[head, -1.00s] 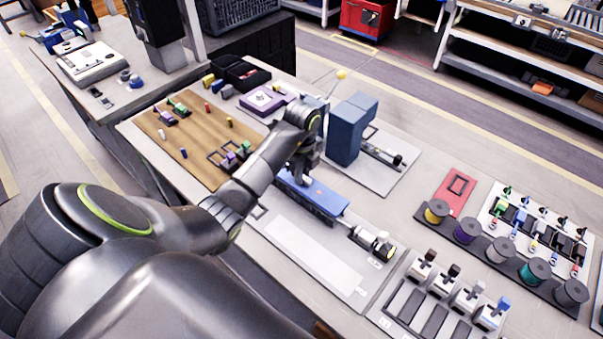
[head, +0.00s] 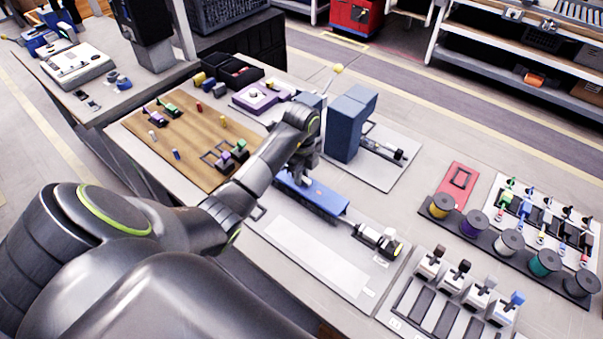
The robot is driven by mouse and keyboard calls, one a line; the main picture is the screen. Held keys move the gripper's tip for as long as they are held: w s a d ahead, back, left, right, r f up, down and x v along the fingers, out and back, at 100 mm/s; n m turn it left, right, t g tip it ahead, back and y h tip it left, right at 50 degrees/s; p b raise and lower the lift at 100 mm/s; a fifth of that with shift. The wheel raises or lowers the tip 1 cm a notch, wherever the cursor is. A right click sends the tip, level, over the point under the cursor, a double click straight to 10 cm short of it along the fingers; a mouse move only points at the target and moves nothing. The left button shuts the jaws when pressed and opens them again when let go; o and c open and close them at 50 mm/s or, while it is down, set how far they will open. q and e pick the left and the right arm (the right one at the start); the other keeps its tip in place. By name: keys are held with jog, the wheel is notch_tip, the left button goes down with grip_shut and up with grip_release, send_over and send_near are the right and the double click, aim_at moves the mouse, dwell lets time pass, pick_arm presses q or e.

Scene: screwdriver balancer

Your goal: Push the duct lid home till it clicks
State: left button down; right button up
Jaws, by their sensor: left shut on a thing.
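The blue duct lid (head: 325,197) is a long bar lying along a slotted duct (head: 308,203) of similar dark blue on a pale board in the middle of the bench. My left gripper (head: 301,176) reaches down to the far left end of the lid and is shut on it. The fingertips are partly hidden by my own wrist. I cannot tell from this view whether the lid sits flush along its whole length. My right gripper is not in view.
A grey and black cylindrical tool (head: 378,241) lies just right of the duct. A tall blue block (head: 347,128) stands close behind my gripper. A wooden board (head: 175,135) with small parts is left; wire spools (head: 508,243) are right. The pale strip in front is clear.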

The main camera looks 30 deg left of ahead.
pick_arm(q)
jog(key=shift+r, duration=0.1)
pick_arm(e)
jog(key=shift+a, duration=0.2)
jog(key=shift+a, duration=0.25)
pick_arm(q)
jog(key=shift+f, duration=0.4)
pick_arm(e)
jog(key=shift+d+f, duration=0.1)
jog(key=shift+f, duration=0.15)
pick_arm(q)
jog(key=shift+f, duration=0.1)
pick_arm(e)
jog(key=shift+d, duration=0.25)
pick_arm(q)
jog(key=shift+s+f+b, duration=0.1)
jog(key=shift+f+b, duration=0.2)
jog(key=shift+b, duration=0.2)
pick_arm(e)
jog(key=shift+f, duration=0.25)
pick_arm(q)
jog(key=shift+f, duration=0.15)
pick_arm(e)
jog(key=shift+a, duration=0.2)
pick_arm(q)
jog(key=c, duration=1.3)
grip_release()
